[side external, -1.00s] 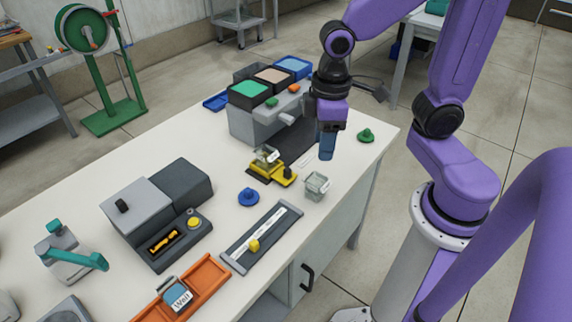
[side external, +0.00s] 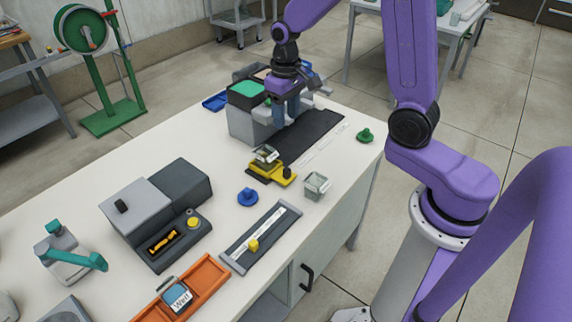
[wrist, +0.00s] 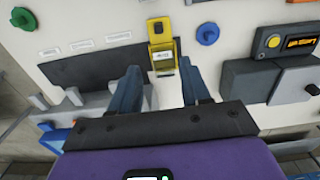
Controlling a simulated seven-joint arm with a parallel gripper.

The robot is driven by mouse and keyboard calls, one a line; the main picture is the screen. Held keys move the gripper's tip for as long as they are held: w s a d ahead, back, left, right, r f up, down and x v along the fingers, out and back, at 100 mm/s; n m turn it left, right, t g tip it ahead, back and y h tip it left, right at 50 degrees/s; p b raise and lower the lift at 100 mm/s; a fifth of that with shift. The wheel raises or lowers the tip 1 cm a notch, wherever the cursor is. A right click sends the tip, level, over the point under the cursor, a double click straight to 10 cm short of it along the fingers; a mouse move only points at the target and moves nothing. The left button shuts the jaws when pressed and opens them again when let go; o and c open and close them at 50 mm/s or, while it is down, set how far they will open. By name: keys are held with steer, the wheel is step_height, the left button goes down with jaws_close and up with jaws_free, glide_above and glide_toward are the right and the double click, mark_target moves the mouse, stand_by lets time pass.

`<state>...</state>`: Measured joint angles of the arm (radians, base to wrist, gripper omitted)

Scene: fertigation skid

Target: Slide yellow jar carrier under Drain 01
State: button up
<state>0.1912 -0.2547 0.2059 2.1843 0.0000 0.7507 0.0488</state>
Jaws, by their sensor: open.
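The yellow jar carrier (side external: 272,170) sits on the white table at the near end of a dark track (side external: 310,137), with a clear jar (side external: 266,154) on it and a dark knob at its right end. In the wrist view the carrier (wrist: 160,35) lies ahead of my fingers, beyond their tips. My gripper (side external: 292,115) is open and empty, above the track beside the grey dispenser block (side external: 243,124). Its blue fingers (wrist: 160,82) are spread in the wrist view. The arm partly hides the block's coloured tops and spouts; I cannot read any drain label.
A clear square jar (side external: 316,186) stands right of the carrier. A blue knob (side external: 248,197) and a green knob (side external: 365,136) are on the table. A slide gauge (side external: 262,238), a dark grey device (side external: 165,212) and an orange tray (side external: 205,280) stand nearer.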

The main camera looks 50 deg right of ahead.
mark_target(286, 168)
step_height(286, 168, down, 18)
steer(key=shift+w+d+r, duration=0.1)
steer(key=shift+d+r, duration=0.05)
steer(key=shift+r, duration=0.1)
stand_by(0.6)
